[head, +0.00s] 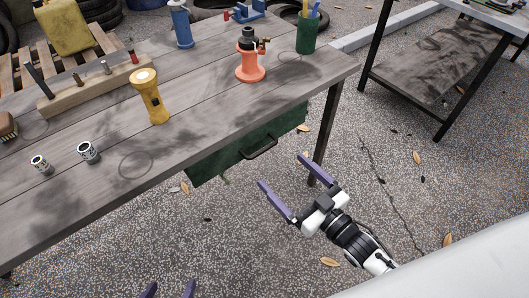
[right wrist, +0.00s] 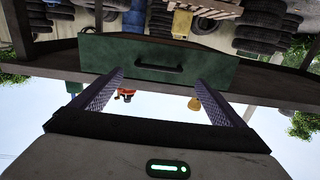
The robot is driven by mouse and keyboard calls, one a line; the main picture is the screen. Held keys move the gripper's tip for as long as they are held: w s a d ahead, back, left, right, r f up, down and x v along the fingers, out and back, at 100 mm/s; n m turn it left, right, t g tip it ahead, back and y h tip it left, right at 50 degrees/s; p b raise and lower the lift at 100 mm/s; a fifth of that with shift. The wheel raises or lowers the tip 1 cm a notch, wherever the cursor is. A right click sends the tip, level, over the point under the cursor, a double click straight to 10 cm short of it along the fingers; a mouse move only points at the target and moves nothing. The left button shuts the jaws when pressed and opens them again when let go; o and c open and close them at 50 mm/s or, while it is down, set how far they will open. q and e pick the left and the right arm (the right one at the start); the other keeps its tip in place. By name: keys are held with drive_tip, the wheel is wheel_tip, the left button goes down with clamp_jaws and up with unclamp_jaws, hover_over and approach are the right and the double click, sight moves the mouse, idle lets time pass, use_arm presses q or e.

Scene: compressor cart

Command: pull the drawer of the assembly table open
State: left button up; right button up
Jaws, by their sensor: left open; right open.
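The assembly table (head: 205,115) has a green drawer (head: 215,162) under its front edge, near the right end. The drawer front sits close under the tabletop and looks shut. Its dark bar handle (head: 262,149) is on the front face. My right gripper (head: 282,170) is open and empty, in front of the handle and apart from it. In the right wrist view, which is upside down, the handle (right wrist: 158,68) shows between the two open fingers, beyond their tips. My left gripper (head: 170,291) is open at the bottom edge, only its fingertips visible, away from the drawer.
On the tabletop stand a yellow flashlight (head: 150,97), an orange jack-like piece (head: 250,65), a green cup (head: 306,35), a wooden block (head: 95,88) and two metal fittings (head: 88,152). A table leg (head: 326,130) stands right of the drawer. The ground in front is clear except leaves.

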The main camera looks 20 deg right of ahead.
sight(264, 151)
drive_tip(key=x, duration=0.7)
drive_tip(key=b+x, duration=0.1)
drive_tip(key=x, duration=0.2)
drive_tip(key=shift+w+r, duration=0.15)
drive_tip(key=shift+r, duration=0.1)
